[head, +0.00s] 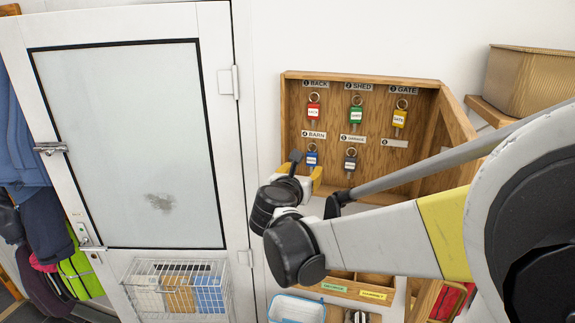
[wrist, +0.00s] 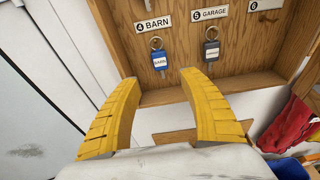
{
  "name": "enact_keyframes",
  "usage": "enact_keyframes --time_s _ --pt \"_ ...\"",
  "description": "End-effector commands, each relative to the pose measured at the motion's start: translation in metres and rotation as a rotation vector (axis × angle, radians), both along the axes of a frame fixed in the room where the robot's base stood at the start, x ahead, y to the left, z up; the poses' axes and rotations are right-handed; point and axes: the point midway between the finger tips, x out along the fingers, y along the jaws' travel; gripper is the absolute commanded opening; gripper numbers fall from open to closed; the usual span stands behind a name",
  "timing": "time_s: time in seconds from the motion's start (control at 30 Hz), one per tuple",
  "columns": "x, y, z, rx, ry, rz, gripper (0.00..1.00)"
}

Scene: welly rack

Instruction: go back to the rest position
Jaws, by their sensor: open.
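My gripper (wrist: 158,77) is open and empty, its two yellow fingers apart. It also shows in the head view (head: 302,172), just in front of the lower left of the wooden key cabinet (head: 375,80). The blue tag (wrist: 160,60) hangs under label 4 BARN, just beyond the fingertips and apart from them. The grey tag (wrist: 212,50) hangs under 5 GARAGE. In the head view, a red tag (head: 313,112), a green tag (head: 355,115) and a yellow tag (head: 399,118) hang in the top row. No tag shows under label 6.
A white door (head: 215,120) with a wire basket (head: 165,290) stands left of the cabinet. The cabinet's wooden door (head: 455,120) stands open at right. A cardboard box (head: 530,80) sits on a shelf at upper right. A blue-white tray (head: 297,308) is below.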

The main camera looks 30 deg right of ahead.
Motion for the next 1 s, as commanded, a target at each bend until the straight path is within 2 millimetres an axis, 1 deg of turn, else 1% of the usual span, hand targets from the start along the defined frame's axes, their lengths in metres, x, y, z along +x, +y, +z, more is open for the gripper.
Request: enact_keyframes --time_s 0.03,0.1,0.3,0.37,0.43,0.47,0.57,0.6,0.67,0.7,0.77,0.8,0.87,0.9,0.97,1.0 --pt "-0.003 0.005 0.001 0.000 0.000 0.003 0.51" --pt "-0.007 0.009 0.002 0.000 0.000 0.001 0.51" --pt "-0.011 0.012 0.001 0.009 -0.006 -0.002 0.51" --pt "-0.013 0.013 -0.008 0.042 -0.023 -0.008 0.51" --pt "-0.020 0.017 -0.029 0.129 -0.071 -0.024 0.51" --pt "-0.023 0.020 -0.041 0.182 -0.100 -0.036 0.51" --pt "-0.041 0.034 -0.094 0.425 -0.228 -0.101 0.51" --pt "-0.050 0.041 -0.118 0.540 -0.286 -0.137 0.51" --pt "-0.063 0.054 -0.153 0.716 -0.373 -0.201 0.51" --pt "-0.072 0.063 -0.176 0.831 -0.428 -0.249 0.51" --pt "-0.085 0.078 -0.210 1.002 -0.507 -0.327 0.51" --pt "-0.094 0.088 -0.232 1.113 -0.558 -0.387 0.51" --pt "-0.107 0.105 -0.266 1.276 -0.629 -0.484 0.51" --pt "-0.116 0.117 -0.287 1.381 -0.674 -0.555 0.51" --pt "-0.130 0.135 -0.319 1.534 -0.736 -0.673 0.51" --pt "-0.138 0.148 -0.340 1.630 -0.773 -0.756 0.51"
